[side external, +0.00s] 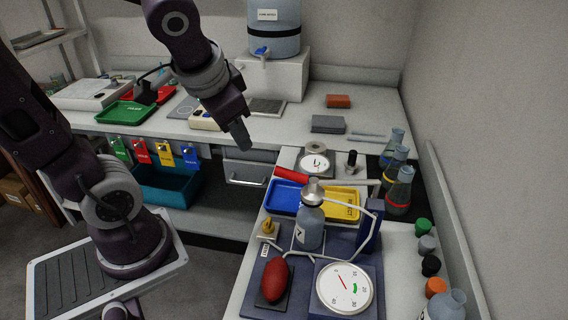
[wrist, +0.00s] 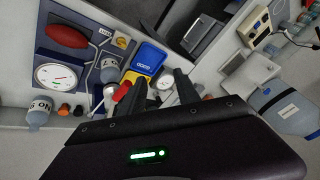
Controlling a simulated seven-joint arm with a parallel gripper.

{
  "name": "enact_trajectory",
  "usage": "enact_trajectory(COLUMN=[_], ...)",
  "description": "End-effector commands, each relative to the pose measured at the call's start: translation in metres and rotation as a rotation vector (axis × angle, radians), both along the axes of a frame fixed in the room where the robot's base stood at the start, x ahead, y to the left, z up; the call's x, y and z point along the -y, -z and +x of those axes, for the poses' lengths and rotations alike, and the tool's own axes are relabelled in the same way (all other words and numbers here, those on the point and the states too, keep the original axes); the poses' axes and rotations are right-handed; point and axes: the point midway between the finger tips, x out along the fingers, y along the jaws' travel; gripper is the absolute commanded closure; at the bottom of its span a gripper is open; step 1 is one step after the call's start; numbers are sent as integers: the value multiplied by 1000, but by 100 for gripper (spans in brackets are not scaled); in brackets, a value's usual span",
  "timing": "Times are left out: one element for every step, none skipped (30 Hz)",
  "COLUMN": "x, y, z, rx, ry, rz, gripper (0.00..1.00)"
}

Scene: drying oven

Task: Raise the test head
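A silver cone-shaped head (side external: 313,190), which looks like the test head, sits at the top of a grey-blue bottle (side external: 310,228) on a dark blue stand. I cannot tell whether it touches the bottle's mouth. A pale bent arm (side external: 350,204) runs from it towards a dark blue post (side external: 371,228) on the right. The bottle also shows in the wrist view (wrist: 109,72). My gripper (side external: 240,136) is in the air, up and left of the head and well apart from it. In the wrist view my gripper's fingers (wrist: 158,82) are spread with nothing held between them.
A red bulb (side external: 275,279), a round dial (side external: 344,288) and a yellow knob (side external: 268,228) surround the bottle. Flasks (side external: 399,190) stand along the right. Air between gripper and stand looks clear.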

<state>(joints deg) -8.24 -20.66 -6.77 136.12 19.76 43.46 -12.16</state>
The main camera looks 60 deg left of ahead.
Motion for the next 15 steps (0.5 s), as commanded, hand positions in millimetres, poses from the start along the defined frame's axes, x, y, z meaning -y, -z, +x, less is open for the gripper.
enact_trajectory(x=[-7, -11, -17, -21, -25, -30, -34, -37, -41, -44, -47, -51, -54, -56, -59], y=[5, 8, 12, 15, 19, 24, 28, 32, 38, 43, 48, 55, 60, 66, 73], z=[10, 15, 23, 29, 35, 43, 48, 54, 61, 67, 72, 79, 84, 89, 95], rx=[-17, -24, -34, -40, -46, -54, -60, -66, -73, -79, -83, -90, -94, -98, -104], ry=[-3, -2, 0, 2, 4, 10, 13, 17, 25, 29, 37, 44, 50, 58, 67], rz=[21, 36, 53, 66, 76, 89, 98, 104, 113, 117, 121, 124, 125, 125, 125], gripper=[61, 61, 61, 61, 61, 61, 61, 61, 61, 61, 61, 61, 61, 61, 61])
